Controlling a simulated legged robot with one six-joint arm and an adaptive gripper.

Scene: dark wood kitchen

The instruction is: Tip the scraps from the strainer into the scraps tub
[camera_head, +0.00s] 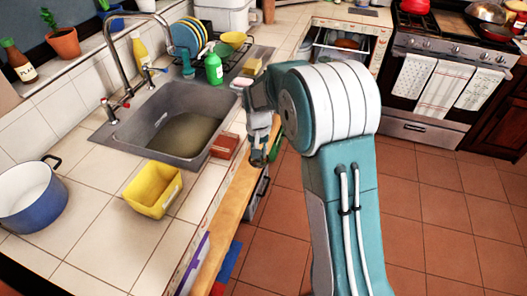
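I cannot make out a strainer in this view. My gripper (265,157) hangs down at the counter's front edge, right of the sink and of the tub. It is small and partly hidden by my arm, so I cannot tell whether it is open or shut.
A blue pot (33,197) stands at the left. A reddish block (225,145) lies by the sink's front right corner. A green bottle (214,68), a dish rack with plates (187,38) and a faucet (122,50) surround the sink.

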